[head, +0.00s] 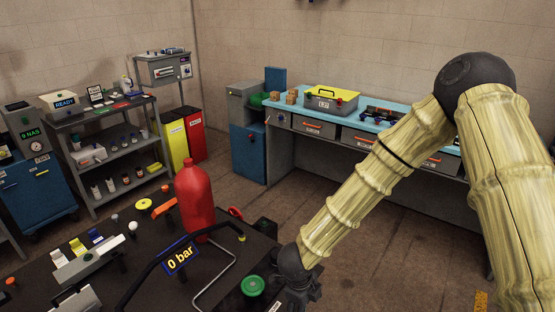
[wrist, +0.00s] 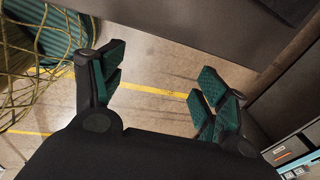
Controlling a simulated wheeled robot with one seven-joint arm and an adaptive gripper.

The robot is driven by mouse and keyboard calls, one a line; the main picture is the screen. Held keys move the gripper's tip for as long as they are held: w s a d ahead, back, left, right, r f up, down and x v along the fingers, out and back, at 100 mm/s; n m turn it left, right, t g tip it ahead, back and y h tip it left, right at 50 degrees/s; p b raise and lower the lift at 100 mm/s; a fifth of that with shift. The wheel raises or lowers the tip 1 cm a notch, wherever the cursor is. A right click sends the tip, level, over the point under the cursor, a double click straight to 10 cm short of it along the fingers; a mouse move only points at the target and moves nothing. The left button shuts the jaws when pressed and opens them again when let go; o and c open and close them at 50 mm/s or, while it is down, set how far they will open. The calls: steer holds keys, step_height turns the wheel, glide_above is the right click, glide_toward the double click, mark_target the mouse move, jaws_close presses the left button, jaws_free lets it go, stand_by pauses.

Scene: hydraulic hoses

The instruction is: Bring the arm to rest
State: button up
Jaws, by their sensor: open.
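My gripper (wrist: 158,88) is open in the wrist view, its two green-padded fingers wide apart. Nothing is between them; bare floor with yellow lines shows beyond. In the head view my arm comes down from the upper right and is bent at a dark joint. My gripper (head: 298,292) is dark and small there, low in the picture beside the right end of the dark bench (head: 135,255). The head view does not show clearly whether it touches the bench.
On the bench stand a red bottle (head: 194,200), a "0 bar" display (head: 181,256), a bent metal tube (head: 216,280) and a green-topped part (head: 252,286). A blue-topped workbench (head: 390,127) stands along the back wall. Shelves (head: 115,145) stand at left. Floor between is clear.

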steer(key=s+d+f+n+b, duration=0.2)
steer(key=s+d+f+n, duration=0.3)
steer(key=f, duration=0.4)
steer(key=s+d+f+n+b, duration=0.1)
steer(key=s+d+f+n, duration=0.2)
steer(key=s+n, duration=0.3)
steer(key=s+d+f+n+y+b, duration=0.1)
steer(key=s+d+f+n, duration=0.2)
steer(key=s+f+n, duration=0.2)
steer(key=s+d+f+n+g+b, duration=0.1)
steer(key=s+d+f+n, duration=0.3)
steer(key=s+n, duration=0.4)
steer(key=shift+s+f+y+b, duration=0.4)
steer(key=shift+s+f+b, duration=0.2)
steer(key=shift+s, duration=0.6)
